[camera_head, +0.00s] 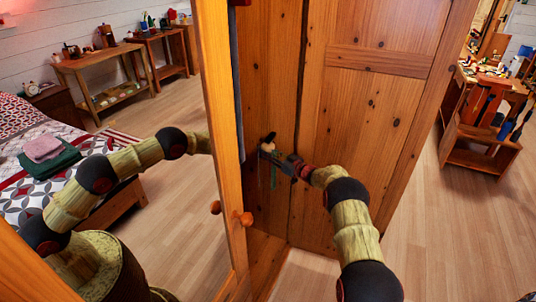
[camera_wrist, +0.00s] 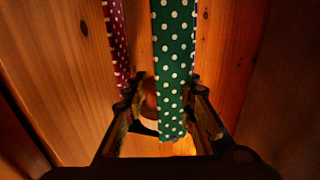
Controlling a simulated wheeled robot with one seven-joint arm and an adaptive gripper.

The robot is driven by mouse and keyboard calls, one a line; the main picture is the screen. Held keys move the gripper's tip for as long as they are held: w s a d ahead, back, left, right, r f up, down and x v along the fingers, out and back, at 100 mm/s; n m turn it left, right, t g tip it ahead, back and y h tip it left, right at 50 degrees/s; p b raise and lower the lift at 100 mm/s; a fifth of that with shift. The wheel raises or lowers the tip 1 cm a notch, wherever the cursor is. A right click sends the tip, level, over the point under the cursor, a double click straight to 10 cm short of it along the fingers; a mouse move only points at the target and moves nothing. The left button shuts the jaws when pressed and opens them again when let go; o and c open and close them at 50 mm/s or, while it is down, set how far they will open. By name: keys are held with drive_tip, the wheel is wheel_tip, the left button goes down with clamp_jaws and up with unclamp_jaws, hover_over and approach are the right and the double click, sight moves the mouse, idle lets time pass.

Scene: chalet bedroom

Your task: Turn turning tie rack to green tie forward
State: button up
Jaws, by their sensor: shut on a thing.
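My gripper (camera_head: 272,150) reaches into the open wooden wardrobe, near its back panels. In the wrist view its two fingers (camera_wrist: 163,95) stand on either side of a small brown and cream rounded part of the turning tie rack (camera_wrist: 148,108), and they are shut on it. The green tie with white dots (camera_wrist: 173,60) hangs in front of this part, between the fingers, and hides much of the rack. A dark red dotted tie (camera_wrist: 117,45) hangs to its left, beyond the left finger. In the head view a thin green strip (camera_head: 273,177) hangs just below my gripper.
A wardrobe door edge with a round knob (camera_head: 245,218) stands close on the left of my gripper. Wooden panels (camera_head: 375,100) rise close behind and to the right. A bed (camera_head: 40,160) and wooden tables (camera_head: 105,70) show at left, a cluttered desk (camera_head: 485,85) at right.

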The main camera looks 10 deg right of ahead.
idle(0.4)
drive_tip(key=o, duration=1.2)
drive_tip(key=shift+c, duration=0.2)
drive_tip(key=v, duration=1.2)
drive_tip(key=shift+w+d, duration=0.1)
drive_tip(key=shift+d, duration=0.05)
